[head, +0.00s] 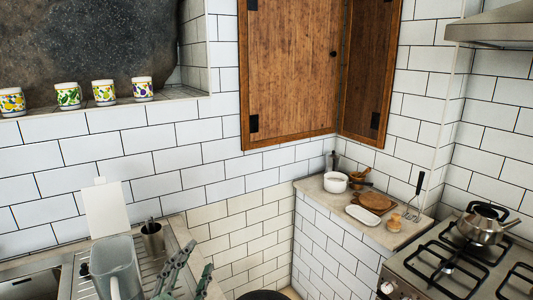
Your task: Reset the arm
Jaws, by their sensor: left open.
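My left gripper (198,257) shows at the bottom of the head view, with its grey-green fingers pointing up. The fingers are apart and I see nothing between them. It is in front of the right edge of the sink counter. Its lower part is cut off by the picture's bottom edge. My right gripper is not in view.
A side counter (318,185) holds a white pot (336,182). A kettle (482,228) stands on the stove (415,272). Wooden cabinets (290,70) hang above.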

